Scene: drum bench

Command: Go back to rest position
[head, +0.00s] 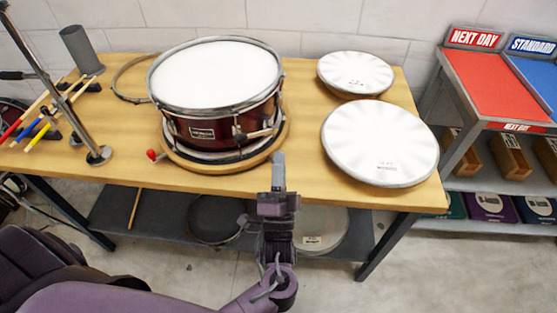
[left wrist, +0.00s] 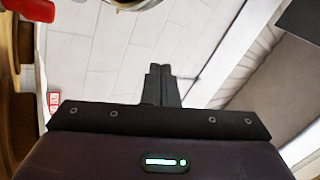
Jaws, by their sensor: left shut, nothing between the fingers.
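My left gripper (head: 278,168) is in front of the wooden bench, its fingers over the bench's front edge in the head view. Its fingers are together with nothing between them, as the left wrist view (left wrist: 161,82) also shows. My right gripper is not in view. A dark red snare drum (head: 217,132) with a white head sits upright on a round wooden ring on the bench (head: 310,187), just behind and left of my gripper. The fingers look apart from the drum.
Two white drum heads, a smaller one (head: 355,72) and a larger one (head: 380,142), lie at right on the bench. A metal stand (head: 42,75) and drumsticks (head: 32,117) are at left. A lower shelf (head: 165,222) holds hoops. A sorting rack (head: 500,80) stands at right.

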